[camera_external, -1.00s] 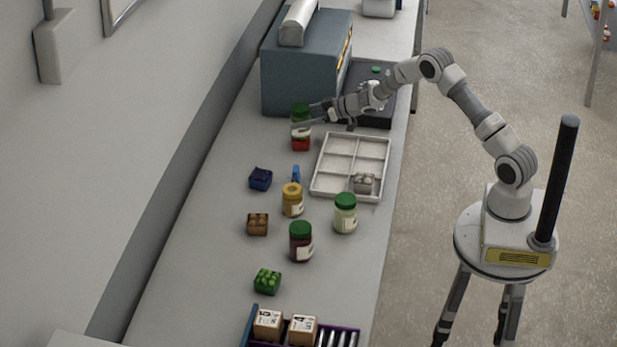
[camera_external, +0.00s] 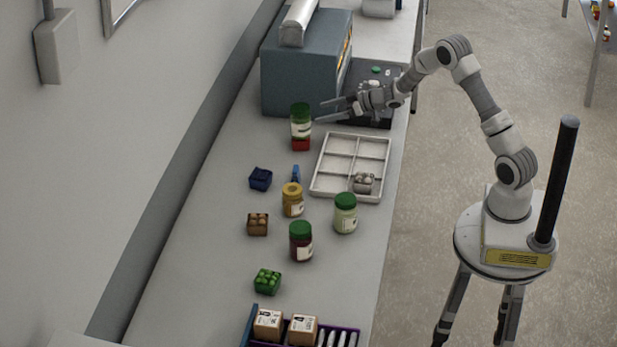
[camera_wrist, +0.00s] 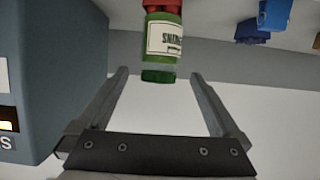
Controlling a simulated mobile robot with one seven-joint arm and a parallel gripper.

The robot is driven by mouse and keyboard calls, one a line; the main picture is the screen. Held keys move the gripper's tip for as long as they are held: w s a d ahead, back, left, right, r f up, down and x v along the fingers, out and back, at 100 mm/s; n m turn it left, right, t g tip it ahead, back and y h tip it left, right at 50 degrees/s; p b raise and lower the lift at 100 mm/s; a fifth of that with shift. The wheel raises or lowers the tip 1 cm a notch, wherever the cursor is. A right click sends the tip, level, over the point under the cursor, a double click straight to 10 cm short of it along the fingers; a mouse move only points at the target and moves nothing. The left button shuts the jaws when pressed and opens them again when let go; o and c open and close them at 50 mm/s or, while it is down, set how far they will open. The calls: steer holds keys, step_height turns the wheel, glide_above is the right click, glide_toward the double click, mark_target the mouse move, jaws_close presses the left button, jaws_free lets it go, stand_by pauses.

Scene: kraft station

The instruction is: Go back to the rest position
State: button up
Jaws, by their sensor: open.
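My gripper (camera_external: 340,109) is open and empty, above the counter by the front of the blue-grey machine. A green-lidded jar (camera_external: 301,120) stands just left of the fingertips, with a red block (camera_external: 301,144) against its lower end. The red block (camera_wrist: 163,5) shows at the top edge of that view.
The blue-grey machine (camera_external: 300,75) stands close behind my gripper. A white divided tray (camera_external: 335,165) holds a pale item. Several jars and small coloured boxes stand nearer, with a purple-edged rack (camera_external: 262,340) at the front. The floor (camera_external: 430,200) on the right is clear.

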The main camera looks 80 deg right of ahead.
steer(key=shift+w+a+r, duration=0.1)
steer(key=shift+a+r, duration=0.05)
steer(key=shift+r, duration=0.25)
steer(key=s+a+r+m+g+h, duration=0.35)
steer(key=s+a+r, duration=0.35)
steer(key=a+r, duration=0.45)
steer(key=s+a+r+n+g+y, duration=0.1)
steer(key=s+a+r+g, duration=0.1)
steer(key=s+a, duration=0.8)
steer(key=s+a+r+n+g+y, duration=0.2)
steer(key=s+a, duration=0.8)
steer(key=s, duration=0.9)
steer(key=shift+s+r, duration=0.15)
steer(key=shift+r, duration=0.3)
